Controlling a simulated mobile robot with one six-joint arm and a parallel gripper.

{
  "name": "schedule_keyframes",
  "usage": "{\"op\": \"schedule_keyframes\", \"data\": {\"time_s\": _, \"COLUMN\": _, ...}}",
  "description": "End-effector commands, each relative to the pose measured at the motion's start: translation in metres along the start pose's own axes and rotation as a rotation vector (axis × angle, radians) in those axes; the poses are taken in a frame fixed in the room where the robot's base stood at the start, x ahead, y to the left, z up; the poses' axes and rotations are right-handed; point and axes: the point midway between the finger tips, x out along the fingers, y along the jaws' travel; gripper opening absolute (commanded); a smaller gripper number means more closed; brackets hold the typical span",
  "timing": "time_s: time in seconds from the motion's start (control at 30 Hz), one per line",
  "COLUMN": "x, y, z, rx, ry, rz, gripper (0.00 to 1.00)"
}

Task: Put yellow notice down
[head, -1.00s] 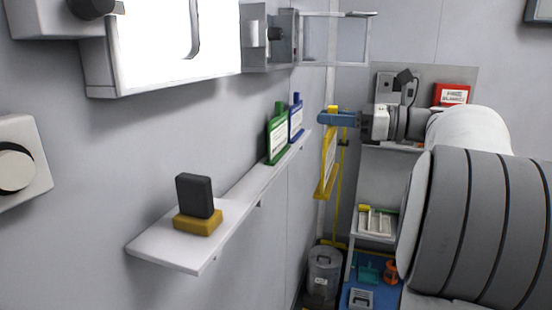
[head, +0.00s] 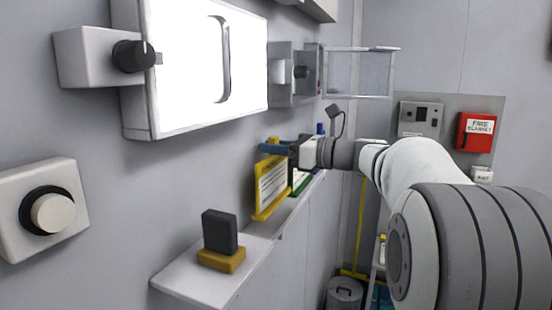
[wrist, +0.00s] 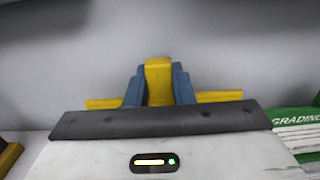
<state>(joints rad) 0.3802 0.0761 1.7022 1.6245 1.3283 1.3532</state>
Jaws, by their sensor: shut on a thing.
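The yellow notice (head: 271,188), a yellow-framed board with a white printed sheet, hangs upright from my gripper (head: 275,146) in the head view. My gripper's blue fingers are shut on the notice's top tab, which shows between them in the wrist view (wrist: 158,80). The notice's lower edge is at or just above the narrow white wall shelf (head: 262,246); I cannot tell if it touches. The green notice (head: 300,180) stands on the shelf just beyond, partly hidden, and shows at the right of the wrist view (wrist: 295,130). The blue notice (head: 320,129) is mostly hidden.
A black block on a yellow base (head: 221,242) sits on the shelf's near wide end. A bright white panel (head: 190,70) with a handle and a clear-sided box (head: 358,73) are on the wall above. A red fire blanket box (head: 475,131) hangs on the far wall.

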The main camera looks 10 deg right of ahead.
Motion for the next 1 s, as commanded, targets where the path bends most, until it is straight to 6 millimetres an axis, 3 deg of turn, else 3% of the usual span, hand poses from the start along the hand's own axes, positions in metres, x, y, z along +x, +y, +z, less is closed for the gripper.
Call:
{"op": "schedule_keyframes", "data": {"time_s": 0.1, "x": -0.001, "y": -0.001, "z": -0.021, "rx": 0.006, "ry": 0.002, "rz": -0.001, "gripper": 0.0}}
{"op": "schedule_keyframes", "data": {"time_s": 0.2, "x": -0.001, "y": -0.001, "z": -0.028, "rx": 0.004, "ry": 0.001, "rz": -0.001, "gripper": 0.0}}
{"op": "schedule_keyframes", "data": {"time_s": 0.57, "x": -0.001, "y": 0.0, "z": -0.033, "rx": 0.003, "ry": 0.001, "rz": -0.001, "gripper": 0.0}}
{"op": "schedule_keyframes", "data": {"time_s": 0.6, "x": -0.001, "y": 0.0, "z": -0.033, "rx": 0.003, "ry": 0.001, "rz": -0.001, "gripper": 0.23}}
{"op": "schedule_keyframes", "data": {"time_s": 0.83, "x": -0.001, "y": 0.0, "z": -0.032, "rx": 0.003, "ry": 0.001, "rz": 0.0, "gripper": 0.42}}
{"op": "schedule_keyframes", "data": {"time_s": 1.0, "x": -0.001, "y": 0.0, "z": -0.032, "rx": 0.003, "ry": 0.001, "rz": 0.0, "gripper": 0.43}}
